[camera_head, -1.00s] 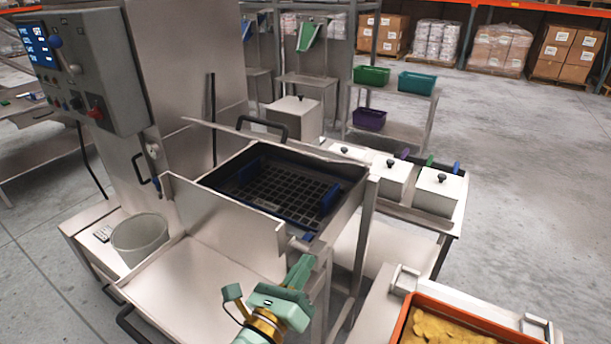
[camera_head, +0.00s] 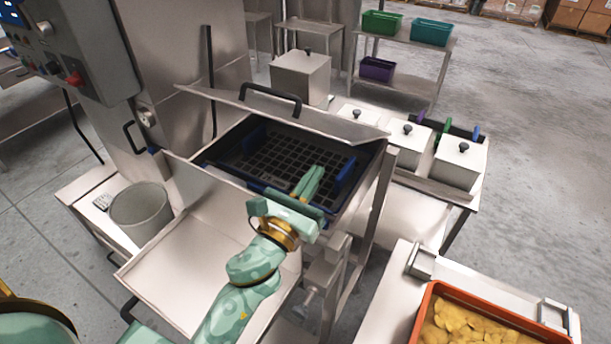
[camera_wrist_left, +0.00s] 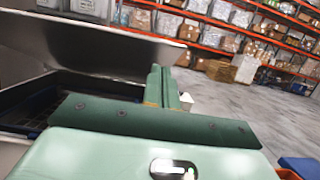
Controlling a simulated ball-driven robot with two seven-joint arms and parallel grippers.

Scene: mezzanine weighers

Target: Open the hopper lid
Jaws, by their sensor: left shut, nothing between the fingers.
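The steel hopper (camera_head: 215,190) stands mid-picture in the head view with its mouth uncovered, showing a black grid (camera_head: 285,168) inside. Its lid (camera_head: 335,124) is raised at a slant along the far side of the mouth. A black bar handle (camera_head: 270,97) is on it. In the left wrist view the lid (camera_wrist_left: 90,45) is a steel panel at upper left. My left gripper (camera_head: 312,178) is shut and empty over the near right part of the mouth, apart from the handle. Its closed fingers (camera_wrist_left: 163,85) point toward the lid's right end. My right gripper is out of view.
A control box (camera_head: 75,50) and steel column stand at left, with a grey bucket (camera_head: 140,212) below. Lidded steel bins (camera_head: 460,165) stand right of the hopper. An orange tray (camera_head: 420,320) of yellow pieces is at front right. Open floor lies at right.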

